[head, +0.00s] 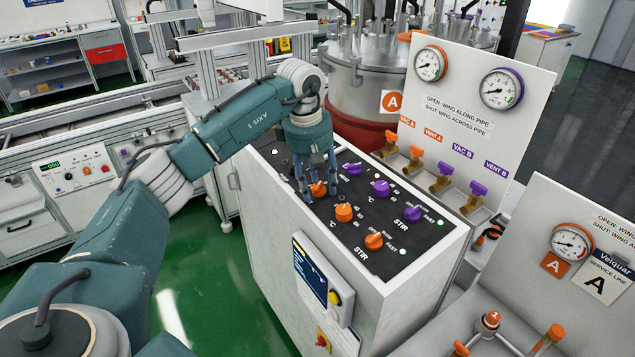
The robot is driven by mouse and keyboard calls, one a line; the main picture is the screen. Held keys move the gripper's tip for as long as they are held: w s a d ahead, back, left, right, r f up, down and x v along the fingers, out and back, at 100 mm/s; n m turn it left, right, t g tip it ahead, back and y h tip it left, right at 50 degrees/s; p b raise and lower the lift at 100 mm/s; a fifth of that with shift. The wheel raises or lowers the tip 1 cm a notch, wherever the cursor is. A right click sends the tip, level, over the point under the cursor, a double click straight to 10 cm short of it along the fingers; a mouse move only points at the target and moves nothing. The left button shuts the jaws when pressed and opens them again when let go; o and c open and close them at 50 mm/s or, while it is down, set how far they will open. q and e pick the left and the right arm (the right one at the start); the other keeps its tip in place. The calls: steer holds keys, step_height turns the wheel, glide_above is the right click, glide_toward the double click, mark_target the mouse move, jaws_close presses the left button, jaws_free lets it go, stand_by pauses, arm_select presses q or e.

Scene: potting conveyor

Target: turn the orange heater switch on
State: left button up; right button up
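The orange heater switch (318,189) is a small round knob at the back left of the black panel (375,258) on top of the white cabinet. My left gripper (320,186) points down over it, with its blue-grey fingers parted on either side of the knob. Whether the fingers touch the knob is too small to tell. The gripper partly hides the switch and its labels, so its setting cannot be read. My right gripper is not in view.
An orange °C knob (344,212) and an orange STIR knob (374,241) sit nearby. Purple knobs (380,188) form a row to the right. Valves with orange and purple wings (443,176) stand behind. A steel vessel (370,80) rises beyond the cabinet.

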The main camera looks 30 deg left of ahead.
arm_select(q)
steer(key=c, duration=1)
steer(key=shift+m, duration=0.5)
steer(key=m, duration=0.5)
steer(key=shift+b, duration=0.4)
steer(key=m, duration=0.5)
steer(key=shift+r, duration=0.15)
steer(key=shift+w+m, duration=0.1)
steer(key=shift+m, duration=0.4)
steer(key=o, duration=1)
steer(key=shift+o, duration=0.8)
